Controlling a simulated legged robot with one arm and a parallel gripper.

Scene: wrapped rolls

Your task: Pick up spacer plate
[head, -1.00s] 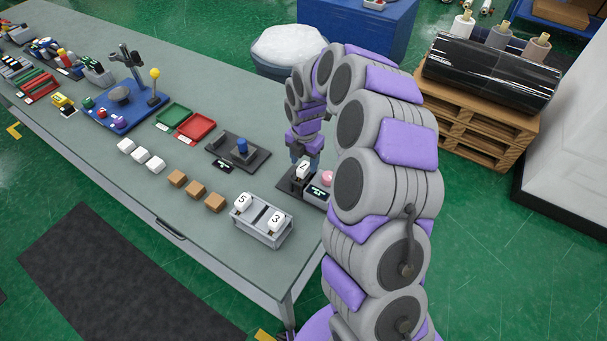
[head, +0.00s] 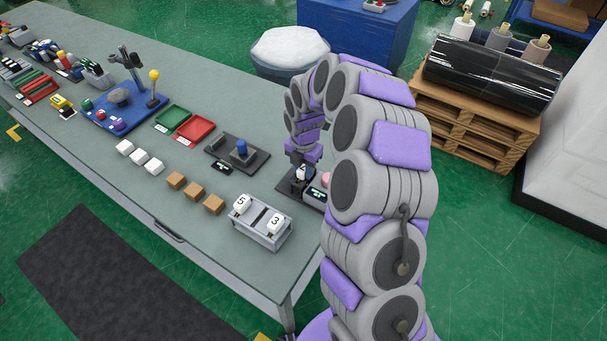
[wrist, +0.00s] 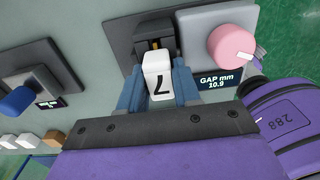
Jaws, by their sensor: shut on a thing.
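A white spacer plate marked 7 (wrist: 157,75) stands in a dark slotted fixture in the wrist view. My gripper (wrist: 158,92) has its blue fingers closed on both sides of this plate. The plate's far end meets the fixture (wrist: 120,35). In the head view my gripper (head: 303,172) is low over the fixture at the table's right edge, and the plate there is partly hidden. Two more white plates, marked 5 (head: 241,205) and 3 (head: 276,223), sit in a grey rack (head: 262,237) nearer the front.
Beside the held plate is a pink knob (wrist: 231,46) with a display reading GAP mm 10.9 (wrist: 217,82). A fixture with a blue knob (head: 241,148) stands to the left. Brown blocks (head: 194,190) and white blocks (head: 139,157) line the table (head: 110,190).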

